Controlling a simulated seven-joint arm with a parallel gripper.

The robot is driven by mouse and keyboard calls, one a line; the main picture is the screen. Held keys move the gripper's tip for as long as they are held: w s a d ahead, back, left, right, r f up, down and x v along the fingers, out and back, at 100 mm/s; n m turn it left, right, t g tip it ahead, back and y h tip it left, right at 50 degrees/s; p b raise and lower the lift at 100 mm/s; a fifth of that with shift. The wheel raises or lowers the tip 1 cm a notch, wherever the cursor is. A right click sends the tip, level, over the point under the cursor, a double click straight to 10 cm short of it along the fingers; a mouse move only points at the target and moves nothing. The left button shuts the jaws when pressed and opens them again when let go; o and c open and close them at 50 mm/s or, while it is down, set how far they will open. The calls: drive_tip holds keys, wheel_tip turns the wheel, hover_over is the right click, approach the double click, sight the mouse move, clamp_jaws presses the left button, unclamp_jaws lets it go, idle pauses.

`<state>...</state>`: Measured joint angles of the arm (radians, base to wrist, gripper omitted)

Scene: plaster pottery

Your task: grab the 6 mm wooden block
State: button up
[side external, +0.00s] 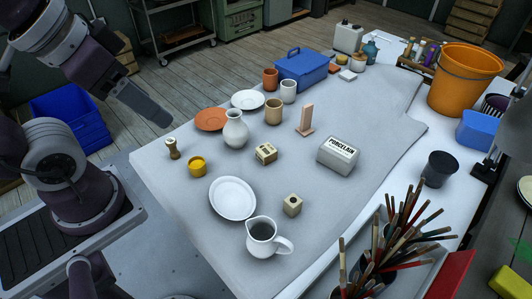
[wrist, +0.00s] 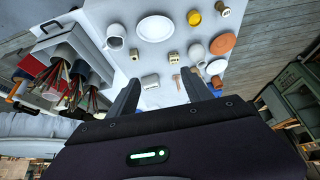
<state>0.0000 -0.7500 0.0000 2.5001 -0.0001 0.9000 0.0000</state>
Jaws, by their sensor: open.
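Two small pale wooden blocks stand on the grey-covered table, and I cannot read a 6 mm mark on either. One block (side external: 292,205), with a dark round spot on top, is right of the oval plate, near the white pitcher; it also shows in the wrist view (wrist: 135,55). The other block (side external: 265,153), with dark markings, is right of the white vase; it too shows in the wrist view (wrist: 173,56). My gripper (wrist: 160,74) is open and empty, with its fingers apart. In the side view it is high, beyond the table's left edge, clear of both blocks.
The white pitcher (side external: 262,238), oval plate (side external: 232,198), yellow pot (side external: 197,167), brass-coloured stamp (side external: 172,149) and white vase (side external: 235,130) surround the blocks. Brushes (side external: 390,240) rise at the front.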

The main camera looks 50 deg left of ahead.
drive_tip(key=shift+o, duration=0.8)
